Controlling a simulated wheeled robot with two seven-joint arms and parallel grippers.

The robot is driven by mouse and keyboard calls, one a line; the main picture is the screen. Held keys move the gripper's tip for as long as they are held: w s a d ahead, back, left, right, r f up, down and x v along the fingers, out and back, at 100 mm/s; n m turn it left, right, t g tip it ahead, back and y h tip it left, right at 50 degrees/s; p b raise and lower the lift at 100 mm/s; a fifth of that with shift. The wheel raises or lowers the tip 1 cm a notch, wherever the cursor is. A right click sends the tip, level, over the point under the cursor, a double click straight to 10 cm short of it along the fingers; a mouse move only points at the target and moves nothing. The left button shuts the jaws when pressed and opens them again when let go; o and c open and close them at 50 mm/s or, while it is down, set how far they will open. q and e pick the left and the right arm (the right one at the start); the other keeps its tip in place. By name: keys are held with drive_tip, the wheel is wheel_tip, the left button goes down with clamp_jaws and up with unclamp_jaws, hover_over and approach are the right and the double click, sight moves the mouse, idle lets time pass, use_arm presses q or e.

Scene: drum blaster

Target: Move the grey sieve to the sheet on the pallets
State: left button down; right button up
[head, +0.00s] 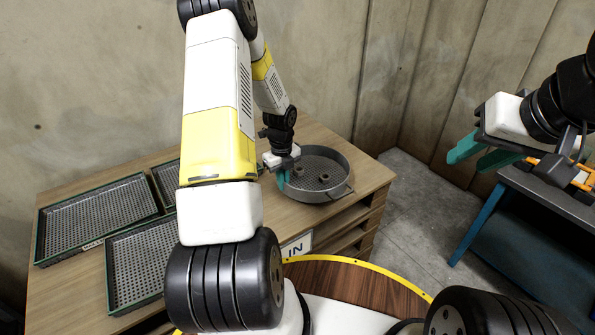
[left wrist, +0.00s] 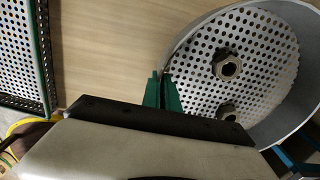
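The grey sieve (head: 318,176) is a round, shallow pan with a perforated floor and two nut-like pieces in it. It is at the right end of the light wood sheet (head: 228,140) on the pallets (head: 352,228); I cannot tell whether it touches the sheet. The sieve also fills the right of the left wrist view (left wrist: 262,62). My left gripper (head: 283,180) is at its left rim, with its green fingers (left wrist: 162,92) close together and the rim between them. My right gripper (head: 482,152) is open and empty, far right of the sieve.
Several green-rimmed perforated trays (head: 100,213) lie on the left of the sheet. A sign reading "IN" (head: 297,248) is on its front. A dark bench with blue legs (head: 540,187) stands at right, under my right gripper. Concrete walls close off the back.

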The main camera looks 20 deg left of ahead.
use_arm(q)
drive_tip(key=shift+f, duration=1.55)
drive_tip(key=c, duration=1.6)
unclamp_jaws()
drive_tip(key=shift+c, duration=0.2)
